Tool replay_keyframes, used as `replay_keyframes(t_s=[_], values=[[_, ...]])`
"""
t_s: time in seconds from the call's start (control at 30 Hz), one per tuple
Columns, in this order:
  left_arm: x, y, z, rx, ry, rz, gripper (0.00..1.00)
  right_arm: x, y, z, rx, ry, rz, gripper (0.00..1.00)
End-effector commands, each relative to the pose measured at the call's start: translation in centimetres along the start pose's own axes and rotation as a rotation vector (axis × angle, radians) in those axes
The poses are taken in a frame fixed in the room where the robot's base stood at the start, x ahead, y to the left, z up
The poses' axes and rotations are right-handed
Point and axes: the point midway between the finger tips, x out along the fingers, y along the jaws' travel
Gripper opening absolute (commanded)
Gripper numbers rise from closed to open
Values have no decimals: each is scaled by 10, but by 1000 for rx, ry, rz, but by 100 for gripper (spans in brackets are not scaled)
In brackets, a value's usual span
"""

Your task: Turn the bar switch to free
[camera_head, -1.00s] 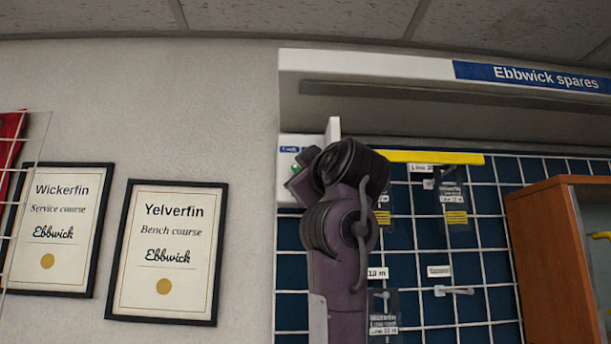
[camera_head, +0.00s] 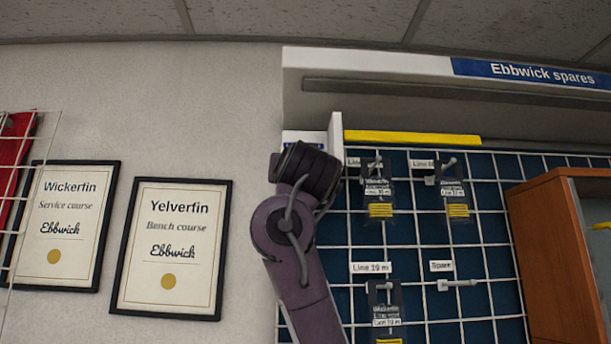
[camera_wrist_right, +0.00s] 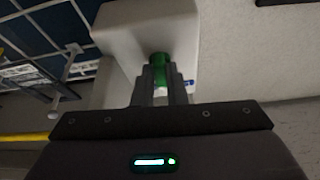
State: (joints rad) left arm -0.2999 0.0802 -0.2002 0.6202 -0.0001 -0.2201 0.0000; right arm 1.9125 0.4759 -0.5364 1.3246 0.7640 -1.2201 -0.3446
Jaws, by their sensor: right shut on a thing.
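In the right wrist view, my right gripper (camera_wrist_right: 160,88) is shut on a green bar switch (camera_wrist_right: 159,66) that sticks out from a white box (camera_wrist_right: 183,30). The two dark fingers hide much of the switch, and its setting cannot be read. In the head view, part of the white box (camera_head: 335,135) shows at the left edge of the spares panel. My purple right arm covers the rest of the box and the switch there. My left gripper is not in view.
A blue grid panel (camera_head: 410,240) with hanging packets, hooks and labels stands right of the arm. A yellow strip (camera_head: 412,138) runs above it. A wooden cabinet (camera_head: 545,255) is at the far right. Two framed certificates (camera_head: 170,247) hang on the wall at left.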

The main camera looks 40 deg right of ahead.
Motion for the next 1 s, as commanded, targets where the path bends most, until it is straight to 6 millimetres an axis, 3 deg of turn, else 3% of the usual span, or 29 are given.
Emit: replay_keyframes(t_s=[0.27, 0.6, 1.0], values=[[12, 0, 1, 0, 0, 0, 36, -1, -5, 3, 241, -7, 98, 0], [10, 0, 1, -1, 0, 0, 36, 1, -8, 1, 494, -9, 202, 0], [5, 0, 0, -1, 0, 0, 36, 2, -8, 1, 643, -9, 266, 0]])
